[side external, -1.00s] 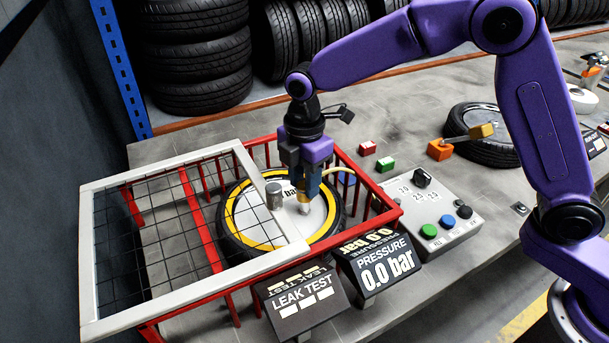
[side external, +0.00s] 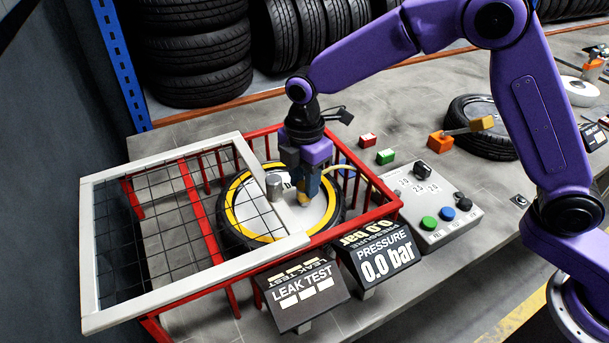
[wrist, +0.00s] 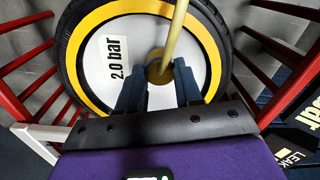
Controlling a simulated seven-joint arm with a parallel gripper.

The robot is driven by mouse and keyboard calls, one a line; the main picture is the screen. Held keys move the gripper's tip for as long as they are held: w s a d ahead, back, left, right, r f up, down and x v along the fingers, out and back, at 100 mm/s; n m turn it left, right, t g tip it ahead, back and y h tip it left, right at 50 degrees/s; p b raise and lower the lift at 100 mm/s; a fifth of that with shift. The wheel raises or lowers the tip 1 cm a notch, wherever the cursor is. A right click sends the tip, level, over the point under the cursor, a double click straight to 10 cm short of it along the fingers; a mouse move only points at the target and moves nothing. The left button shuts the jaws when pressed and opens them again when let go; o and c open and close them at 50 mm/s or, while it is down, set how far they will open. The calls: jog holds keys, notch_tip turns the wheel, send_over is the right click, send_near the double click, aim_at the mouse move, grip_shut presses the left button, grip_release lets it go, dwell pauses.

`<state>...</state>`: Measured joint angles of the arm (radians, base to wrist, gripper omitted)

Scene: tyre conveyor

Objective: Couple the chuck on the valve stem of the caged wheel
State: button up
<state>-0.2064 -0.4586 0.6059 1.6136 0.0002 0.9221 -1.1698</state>
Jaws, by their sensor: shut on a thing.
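The caged wheel (side external: 234,213) is a black tyre with a yellow ring and pale disc, lying flat inside the red-railed cage (side external: 343,228). It also shows in the wrist view with a "2.0 bar" label (wrist: 117,57). My gripper (side external: 305,190) is over the disc, its blue fingers shut on the brass chuck (side external: 303,201). In the wrist view the chuck (wrist: 156,74) sits between the fingertips, with a yellowish hose (wrist: 176,30) attached. The valve stem is hidden; I cannot tell whether the chuck is on it.
Leak test (side external: 300,293) and pressure (side external: 378,265) displays, reading 0.0 bar, stand in front. A control box (side external: 440,222) is to the right.

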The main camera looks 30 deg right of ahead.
jog(key=shift+f, duration=0.1)
jog(key=o, duration=1.2)
notch_tip(320, 180, up, 17)
jog(key=shift+r, duration=0.2)
jog(key=s+d+f+m, duration=0.2)
jog(key=s+d+f, duration=0.1)
jog(key=s+d, duration=0.4)
jog(key=s+d+f+m, duration=0.3)
jog(key=s+d, duration=0.5)
jog(key=s, duration=0.4)
jog(key=s+d+f+m, duration=0.3)
jog(key=s+d+f, duration=0.1)
jog(key=s+d, duration=0.4)
jog(key=shift+s+d+f, duration=0.1)
jog(key=shift+s+f, duration=0.05)
jog(key=shift+s, duration=0.55)
jog(key=shift+s+f, duration=0.15)
jog(key=shift+s, duration=0.5)
